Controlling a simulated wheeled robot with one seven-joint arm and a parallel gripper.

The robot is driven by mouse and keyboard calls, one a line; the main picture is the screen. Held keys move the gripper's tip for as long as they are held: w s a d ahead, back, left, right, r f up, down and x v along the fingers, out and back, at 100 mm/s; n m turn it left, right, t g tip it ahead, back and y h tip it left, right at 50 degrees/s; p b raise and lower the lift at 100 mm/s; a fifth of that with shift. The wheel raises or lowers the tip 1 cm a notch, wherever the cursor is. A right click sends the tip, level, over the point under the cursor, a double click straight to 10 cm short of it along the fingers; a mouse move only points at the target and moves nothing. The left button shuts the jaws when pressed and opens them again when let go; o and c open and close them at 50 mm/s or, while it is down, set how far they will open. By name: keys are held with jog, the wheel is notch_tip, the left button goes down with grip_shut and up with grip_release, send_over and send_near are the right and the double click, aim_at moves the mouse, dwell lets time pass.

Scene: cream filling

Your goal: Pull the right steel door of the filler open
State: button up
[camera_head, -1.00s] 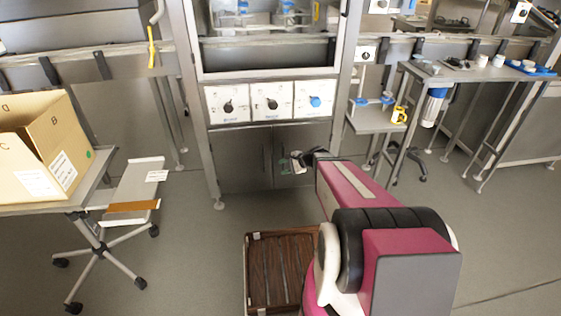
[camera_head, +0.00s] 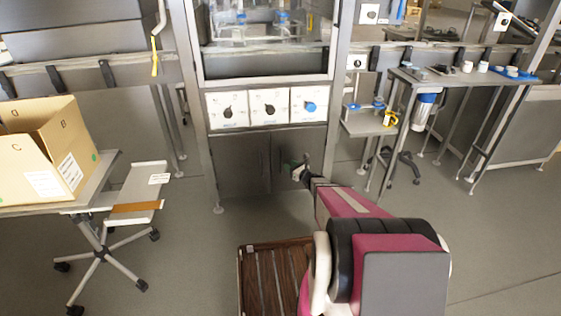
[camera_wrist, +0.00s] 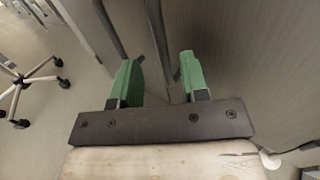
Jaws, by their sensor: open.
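The filler's right steel door (camera_head: 288,150) is a grey panel below the row of dials, beside the left steel door (camera_head: 238,165). It looks closed in the head view. My gripper (camera_head: 297,172) is in front of the right door. In the wrist view my gripper (camera_wrist: 158,68) is open, with two green fingers apart. A long bar handle (camera_wrist: 156,28) runs into the gap between the fingers, and a second bar handle (camera_wrist: 108,25) lies further left. I cannot tell whether either finger touches a handle. The grey door surface fills the right of the wrist view.
A dial panel (camera_head: 268,105) sits above the doors. A brown slatted crate (camera_head: 262,275) stands beside my base. A cardboard box (camera_head: 45,150) rests on a table at left, near a wheeled stand (camera_head: 135,190). A side table (camera_head: 370,123) stands at right. Floor in front is clear.

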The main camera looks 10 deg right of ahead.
send_over(281, 171)
jog(key=shift+w, duration=0.45)
grip_shut()
